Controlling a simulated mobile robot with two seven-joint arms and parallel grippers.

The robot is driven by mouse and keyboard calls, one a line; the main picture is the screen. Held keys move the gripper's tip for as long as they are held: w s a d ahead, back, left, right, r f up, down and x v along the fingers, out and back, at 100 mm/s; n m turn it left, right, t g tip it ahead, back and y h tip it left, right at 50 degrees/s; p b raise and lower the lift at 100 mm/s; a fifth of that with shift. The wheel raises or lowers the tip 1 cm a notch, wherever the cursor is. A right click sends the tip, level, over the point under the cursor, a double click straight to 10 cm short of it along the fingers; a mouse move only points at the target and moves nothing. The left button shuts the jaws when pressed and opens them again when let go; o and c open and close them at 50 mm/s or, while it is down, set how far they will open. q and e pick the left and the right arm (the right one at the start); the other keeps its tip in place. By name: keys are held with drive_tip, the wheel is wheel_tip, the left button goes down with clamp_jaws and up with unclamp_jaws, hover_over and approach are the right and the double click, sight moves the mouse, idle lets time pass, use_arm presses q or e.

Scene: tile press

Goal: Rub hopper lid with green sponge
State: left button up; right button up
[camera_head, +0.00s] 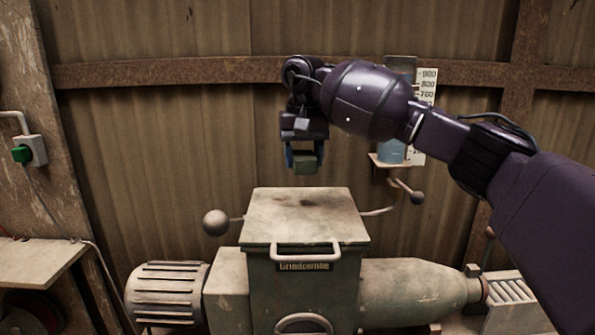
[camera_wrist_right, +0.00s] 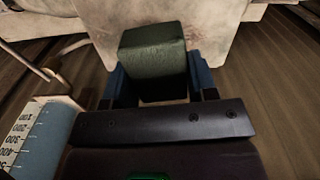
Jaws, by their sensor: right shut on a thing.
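The hopper lid (camera_head: 306,213) is a worn beige, flat plate on top of the green machine, with a handle at its front edge. My right gripper (camera_head: 304,163) hangs above the lid, pointing down, with a clear gap below it. It is shut on the green sponge (camera_head: 304,162), a dark green block between blue fingers. The sponge also shows in the right wrist view (camera_wrist_right: 154,62), with a pale surface beyond it. A small dark shadow lies on the lid beneath the sponge. My left gripper is not in view.
A lever with a round knob (camera_head: 216,222) stands left of the lid, and another knob (camera_head: 417,197) stands to the right. A small shelf (camera_head: 394,160) with a blue container (camera_head: 391,151) and a number scale (camera_head: 428,85) are behind my right arm. A motor (camera_head: 166,292) sits at lower left.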

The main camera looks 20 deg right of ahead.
drive_tip(key=shift+w+f, duration=0.25)
drive_tip(key=shift+f, duration=0.45)
drive_tip(key=shift+s+f, duration=0.1)
drive_tip(key=shift+s, duration=0.05)
hover_over(303, 205)
drive_tip(key=shift+s+a+f+b, duration=0.1)
drive_tip(key=shift+f+b, duration=0.35)
drive_tip(key=shift+f, duration=2.25)
drive_tip(key=shift+f+b, duration=0.35)
drive_tip(key=shift+f, duration=0.6)
